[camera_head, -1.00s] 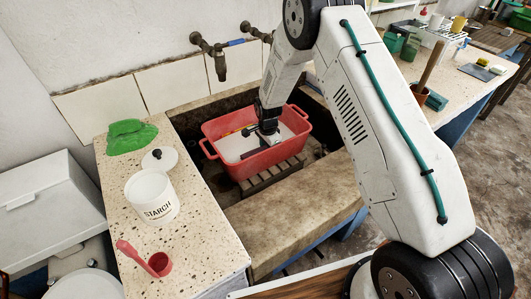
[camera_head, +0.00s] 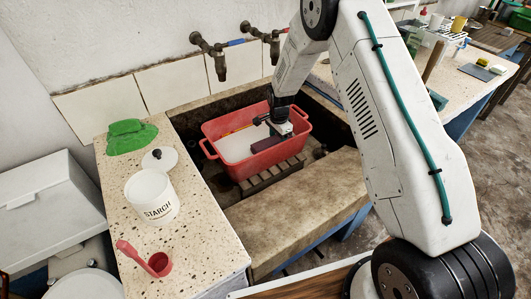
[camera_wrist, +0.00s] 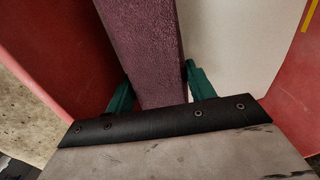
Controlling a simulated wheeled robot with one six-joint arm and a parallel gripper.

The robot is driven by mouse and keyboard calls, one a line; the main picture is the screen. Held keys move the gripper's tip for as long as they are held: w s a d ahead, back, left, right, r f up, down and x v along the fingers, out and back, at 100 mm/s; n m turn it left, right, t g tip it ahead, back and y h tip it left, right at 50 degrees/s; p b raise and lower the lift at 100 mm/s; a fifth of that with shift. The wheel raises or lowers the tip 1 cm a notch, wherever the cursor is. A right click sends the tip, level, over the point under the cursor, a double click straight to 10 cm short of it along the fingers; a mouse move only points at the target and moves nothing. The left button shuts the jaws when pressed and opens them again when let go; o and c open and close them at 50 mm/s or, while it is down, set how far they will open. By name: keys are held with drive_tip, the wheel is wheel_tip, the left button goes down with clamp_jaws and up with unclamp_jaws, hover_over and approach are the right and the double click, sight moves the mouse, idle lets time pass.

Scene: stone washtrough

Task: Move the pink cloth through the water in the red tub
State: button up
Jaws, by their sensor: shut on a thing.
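The red tub (camera_head: 240,171) stands in the stone trough and holds milky white water (camera_head: 234,148). My gripper (camera_head: 276,138) reaches down inside the tub, towards its right part. It is shut on the pink cloth (camera_head: 266,144), which looks dark mauve here. In the wrist view, the cloth (camera_wrist: 146,45) runs as a long, straight-edged strip between the green fingers of my gripper (camera_wrist: 160,88). Red tub walls (camera_wrist: 50,45) show on both sides, with pale water (camera_wrist: 230,40) at the right. I cannot tell how deep the cloth is in the water.
Two taps (camera_head: 219,64) (camera_head: 274,48) stick out from the wall behind the tub. The left ledge holds a green cloth (camera_head: 130,136), a white starch pot (camera_head: 152,196), its lid (camera_head: 160,159) and a pink scoop (camera_head: 150,260). The stone front ledge (camera_head: 295,210) is bare.

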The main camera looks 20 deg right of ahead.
drive_tip(key=shift+r, duration=5.55)
